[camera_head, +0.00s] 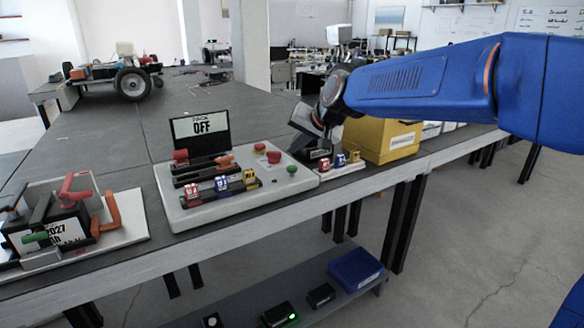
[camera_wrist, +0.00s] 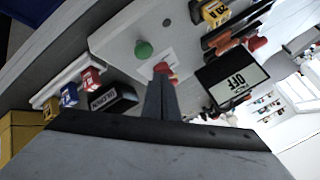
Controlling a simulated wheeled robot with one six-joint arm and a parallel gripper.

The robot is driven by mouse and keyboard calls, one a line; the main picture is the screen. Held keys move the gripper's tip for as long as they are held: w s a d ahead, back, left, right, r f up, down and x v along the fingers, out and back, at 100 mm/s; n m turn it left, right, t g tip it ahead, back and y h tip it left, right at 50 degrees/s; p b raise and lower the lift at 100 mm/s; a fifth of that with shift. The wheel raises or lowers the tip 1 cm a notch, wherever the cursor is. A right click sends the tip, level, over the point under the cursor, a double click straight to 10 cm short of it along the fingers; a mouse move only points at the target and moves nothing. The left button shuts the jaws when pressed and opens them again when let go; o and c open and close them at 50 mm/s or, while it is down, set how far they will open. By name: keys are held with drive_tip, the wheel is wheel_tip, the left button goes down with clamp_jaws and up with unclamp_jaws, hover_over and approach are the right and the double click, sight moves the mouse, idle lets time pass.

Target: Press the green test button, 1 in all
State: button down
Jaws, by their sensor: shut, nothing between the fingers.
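The green test button (camera_head: 292,169) is a round cap at the right front corner of the pale control board (camera_head: 215,215). It also shows in the wrist view (camera_wrist: 143,49), above and left of my fingertips, with a gap in the picture. My gripper (camera_head: 305,122) is over the right side of the board, behind the button in the head view. In the wrist view my gripper (camera_wrist: 161,82) shows shut, dark and empty. Its tips overlap a red button (camera_wrist: 163,69) and partly hide it; contact cannot be told. The display (camera_head: 202,125) reads OFF.
Red, blue and yellow blocks stand in the board's front rail (camera_head: 222,190). A small white tray (camera_head: 345,171) of blocks, a dark labelled box (camera_wrist: 112,100) and a yellow bin (camera_head: 384,138) are right of the board. A fixture with clamps (camera_head: 75,225) stands at left.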

sight(295, 168)
drive_tip(key=shift+f, duration=1.15)
drive_tip(key=shift+f, duration=0.15)
idle(1.2)
drive_tip(key=shift+f, duration=0.3)
drive_tip(key=shift+f, duration=0.6)
idle(1.2)
drive_tip(key=shift+r, duration=1.05)
drive_tip(key=shift+r, duration=0.1)
drive_tip(key=shift+r, duration=2.4)
